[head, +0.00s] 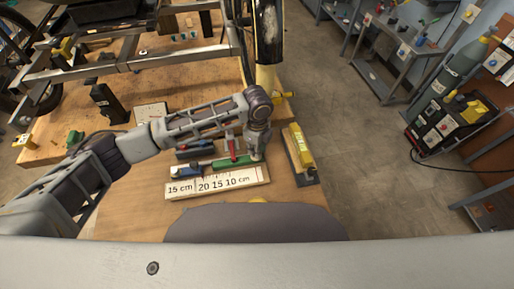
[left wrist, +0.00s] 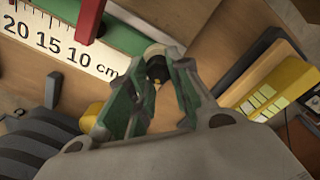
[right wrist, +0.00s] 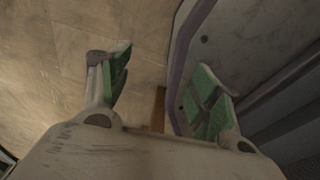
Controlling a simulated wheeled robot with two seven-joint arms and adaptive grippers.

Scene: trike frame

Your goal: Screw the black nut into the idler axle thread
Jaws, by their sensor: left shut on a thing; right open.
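My left gripper (head: 257,150) is over the work table, at the right end of a green bar (head: 228,163). In the left wrist view its fingers (left wrist: 160,74) are shut on a small dark piece, which looks like the black nut (left wrist: 157,69). A pale round end (left wrist: 154,50) shows just beyond the nut, close to the end of the green bar; whether they touch cannot be told. I cannot clearly make out the idler axle thread. My right gripper (right wrist: 165,92) is open and empty above the floor and is not in the head view.
A ruler board (head: 218,185) lies in front of the green bar, with a red upright piece (head: 232,148) at the bar. A yellow-topped block (head: 300,146) stands to the right on the wooden table (head: 280,205). The trike frame (head: 150,62) is behind.

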